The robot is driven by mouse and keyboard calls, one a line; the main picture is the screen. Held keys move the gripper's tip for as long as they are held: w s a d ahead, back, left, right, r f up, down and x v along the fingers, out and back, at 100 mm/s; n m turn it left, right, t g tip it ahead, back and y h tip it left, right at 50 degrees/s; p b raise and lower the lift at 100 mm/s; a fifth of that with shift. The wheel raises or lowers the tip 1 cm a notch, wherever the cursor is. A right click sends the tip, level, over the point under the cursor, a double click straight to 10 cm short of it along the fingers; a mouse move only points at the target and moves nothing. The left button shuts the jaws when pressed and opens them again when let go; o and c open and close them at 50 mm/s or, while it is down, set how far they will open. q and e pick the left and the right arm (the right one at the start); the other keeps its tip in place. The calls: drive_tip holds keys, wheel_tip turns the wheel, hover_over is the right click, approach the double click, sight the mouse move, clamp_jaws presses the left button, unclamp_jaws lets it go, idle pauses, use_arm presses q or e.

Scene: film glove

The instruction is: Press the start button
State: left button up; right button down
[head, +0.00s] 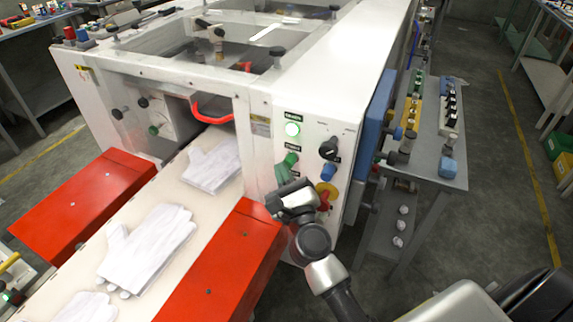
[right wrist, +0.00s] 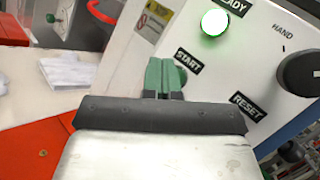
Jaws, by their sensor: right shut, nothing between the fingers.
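The green start button (head: 291,159) is on the white front panel of the machine, beside its START label and below the lit green READY lamp (head: 292,129). In the right wrist view, the green start button (right wrist: 178,72) shows just beyond my fingers, left of the START label. My right gripper (head: 284,178) is shut and empty, with its tip close below the button in the head view. The green shapes at the tip overlap, so I cannot tell whether it touches the button. My left gripper is not in view.
A black HAND knob (head: 329,148), a blue RESET button (head: 328,171) and a red-and-yellow emergency stop (head: 325,199) are close right of my gripper. Red guards (head: 222,262) flank the conveyor, which carries white gloves (head: 147,246). A side table (head: 428,163) stands at right.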

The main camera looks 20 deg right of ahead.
idle(0.6)
drive_tip(key=shift+s+a, duration=0.5)
drive_tip(key=shift+a, duration=0.05)
drive_tip(key=s+a+b, duration=0.1)
drive_tip(key=s+a, duration=0.2)
drive_tip(key=shift+s+a, duration=0.1)
drive_tip(key=shift+a, duration=0.3)
